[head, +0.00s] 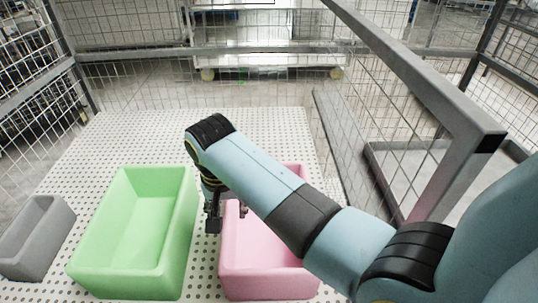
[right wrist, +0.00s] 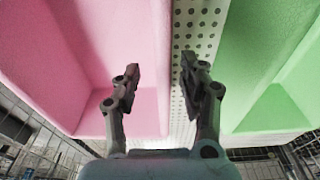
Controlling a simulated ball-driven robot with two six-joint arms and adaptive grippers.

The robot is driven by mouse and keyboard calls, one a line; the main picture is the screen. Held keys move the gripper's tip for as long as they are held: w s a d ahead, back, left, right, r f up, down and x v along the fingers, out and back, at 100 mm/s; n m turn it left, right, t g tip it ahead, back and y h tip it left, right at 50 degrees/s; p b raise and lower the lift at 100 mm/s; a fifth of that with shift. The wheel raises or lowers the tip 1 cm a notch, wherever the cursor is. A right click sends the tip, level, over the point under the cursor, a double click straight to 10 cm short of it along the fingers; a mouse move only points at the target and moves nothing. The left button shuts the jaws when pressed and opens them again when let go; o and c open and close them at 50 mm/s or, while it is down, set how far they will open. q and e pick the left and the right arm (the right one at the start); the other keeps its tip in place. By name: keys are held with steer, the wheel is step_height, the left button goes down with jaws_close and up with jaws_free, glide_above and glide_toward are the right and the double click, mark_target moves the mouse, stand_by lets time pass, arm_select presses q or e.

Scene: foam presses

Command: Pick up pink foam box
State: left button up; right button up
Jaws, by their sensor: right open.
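The pink foam box (head: 262,272) is an open-topped tub on the perforated white table, partly hidden behind my right arm. My right gripper (head: 228,217) is open and points down at the box's left wall. One finger shows over the gap left of that wall, the other over the box's inside. In the right wrist view, the pink box (right wrist: 75,55) fills the left side, and its wall edge shows between the spread fingers of my right gripper (right wrist: 160,75). I cannot tell whether either finger touches the wall. My left gripper is not in view.
A larger green foam box (head: 130,280) stands close left of the pink one, with a narrow strip of table between them. A small grey box (head: 38,240) is at the far left. The table's back (head: 200,125) is clear. A metal frame (head: 420,75) runs along the right.

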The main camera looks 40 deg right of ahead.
steer(key=shift+w+d+f, duration=0.1)
steer(key=shift+w+f, duration=0.1)
steer(key=shift+f, duration=0.2)
steer(key=f, duration=0.3)
steer(key=w+f, duration=0.1)
steer(key=shift+d+f, duration=0.25)
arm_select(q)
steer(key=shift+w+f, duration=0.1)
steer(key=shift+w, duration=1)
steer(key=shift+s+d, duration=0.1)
arm_select(e)
steer(key=shift+c, duration=1.2)
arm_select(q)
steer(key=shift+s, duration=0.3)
arm_select(e)
jaws_close()
